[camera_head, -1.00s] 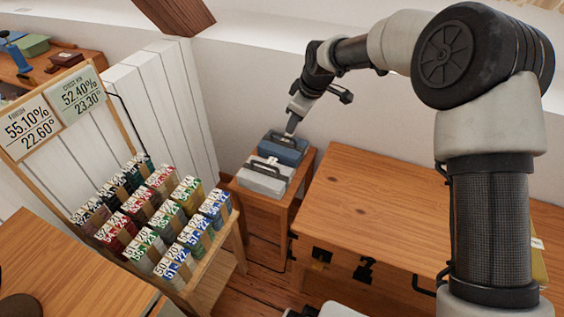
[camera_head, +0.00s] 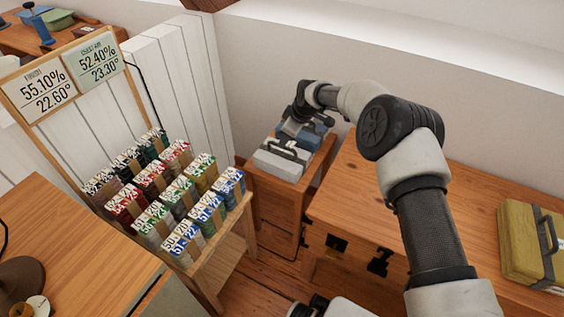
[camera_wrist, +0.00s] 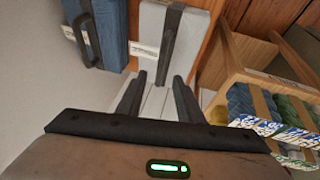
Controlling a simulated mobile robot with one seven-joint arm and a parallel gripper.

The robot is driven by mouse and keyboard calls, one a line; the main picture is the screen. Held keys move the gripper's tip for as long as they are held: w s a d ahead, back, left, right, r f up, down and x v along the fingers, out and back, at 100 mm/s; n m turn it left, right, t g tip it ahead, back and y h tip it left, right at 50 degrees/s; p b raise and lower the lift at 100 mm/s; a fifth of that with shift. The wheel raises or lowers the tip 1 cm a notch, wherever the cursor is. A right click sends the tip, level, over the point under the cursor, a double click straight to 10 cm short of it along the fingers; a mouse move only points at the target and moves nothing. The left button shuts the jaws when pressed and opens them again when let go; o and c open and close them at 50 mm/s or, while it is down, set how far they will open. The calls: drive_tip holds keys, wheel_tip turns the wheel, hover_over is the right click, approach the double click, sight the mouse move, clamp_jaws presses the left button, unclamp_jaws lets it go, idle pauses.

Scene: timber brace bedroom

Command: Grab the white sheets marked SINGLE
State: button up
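A white-grey sheet bundle (camera_head: 281,162) with a dark handle lies on a small wooden stand (camera_head: 272,195). It also shows at the top of the wrist view (camera_wrist: 154,22), with a small white tag whose text I cannot read. A blue bundle (camera_head: 317,132) with a dark handle lies behind it, partly hidden by my arm; in the wrist view it is at the upper left (camera_wrist: 108,30). My gripper (camera_wrist: 160,80) is open, its fingers apart on either side of the white bundle's handle. Whether they touch the bundle is unclear.
A tiered rack (camera_head: 225,262) of several labelled coloured bundles stands left of the stand. A wooden chest (camera_head: 350,205) stands to the right, with a yellow case (camera_head: 520,243) on it. A white wall (camera_head: 255,75) is behind.

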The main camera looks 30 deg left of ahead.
drive_tip(key=b, duration=0.2)
hover_over(284, 157)
wheel_tip(284, 157, down, 4)
drive_tip(key=shift+f, duration=0.1)
drive_tip(key=shift+w+a+f, duration=0.15)
drive_tip(key=shift+a+f, duration=0.15)
drive_tip(key=shift+f, duration=0.05)
drive_tip(key=shift+f+b, duration=0.25)
drive_tip(key=shift+b, duration=0.1)
clamp_jaws()
idle(1.4)
drive_tip(key=shift+r, duration=0.15)
